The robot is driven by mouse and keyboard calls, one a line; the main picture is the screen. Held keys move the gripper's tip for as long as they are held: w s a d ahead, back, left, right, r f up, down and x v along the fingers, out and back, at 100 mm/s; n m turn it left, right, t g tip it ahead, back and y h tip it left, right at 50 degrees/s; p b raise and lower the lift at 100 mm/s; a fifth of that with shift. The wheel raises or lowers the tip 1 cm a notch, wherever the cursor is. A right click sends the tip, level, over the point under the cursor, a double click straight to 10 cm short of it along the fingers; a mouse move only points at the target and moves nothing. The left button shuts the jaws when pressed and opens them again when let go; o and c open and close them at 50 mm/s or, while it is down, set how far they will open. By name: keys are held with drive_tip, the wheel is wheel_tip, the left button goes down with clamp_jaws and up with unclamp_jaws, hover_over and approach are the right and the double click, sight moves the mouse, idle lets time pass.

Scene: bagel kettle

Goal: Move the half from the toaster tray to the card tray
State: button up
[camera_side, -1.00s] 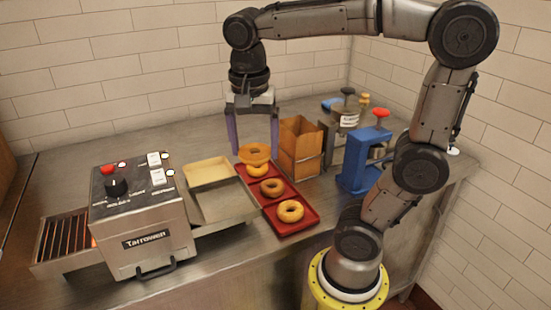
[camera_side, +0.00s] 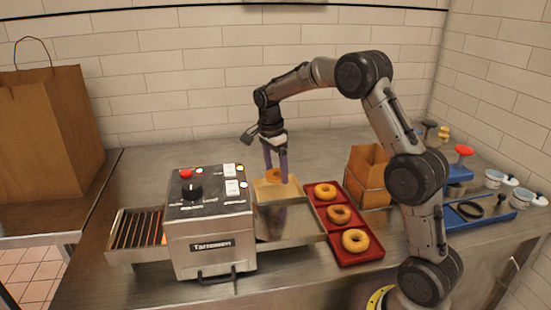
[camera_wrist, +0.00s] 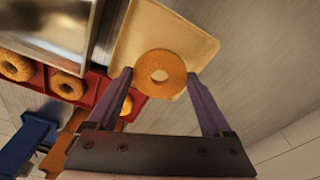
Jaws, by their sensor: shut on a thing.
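In the wrist view the half (camera_wrist: 144,76) shows from above, with a fingertip of my gripper (camera_wrist: 160,76) on each side. My gripper is shut on it over the beige card tray (camera_side: 262,195), near one end. That tray also shows in the wrist view (camera_wrist: 187,38). I cannot tell whether the half touches the tray. The metal toaster tray (camera_side: 290,229) extends right of the toaster, nearer the camera; its visible part looks bare.
The toaster (camera_side: 212,232) stands at the left with a wire rack beside it. A red tray (camera_side: 366,258) with three bagel rings lies to the right. Behind it are a brown paper bag (camera_side: 366,178) and blue stands. The counter behind the card tray is clear.

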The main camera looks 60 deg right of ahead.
sight(279, 195)
drive_tip(key=shift+s+d+f, duration=0.15)
drive_tip(key=shift+d+f, duration=0.05)
drive_tip(key=shift+f, duration=2.65)
drive_tip(key=o, duration=1.1)
wheel_tip(279, 195, up, 7)
drive_tip(key=shift+r, duration=0.1)
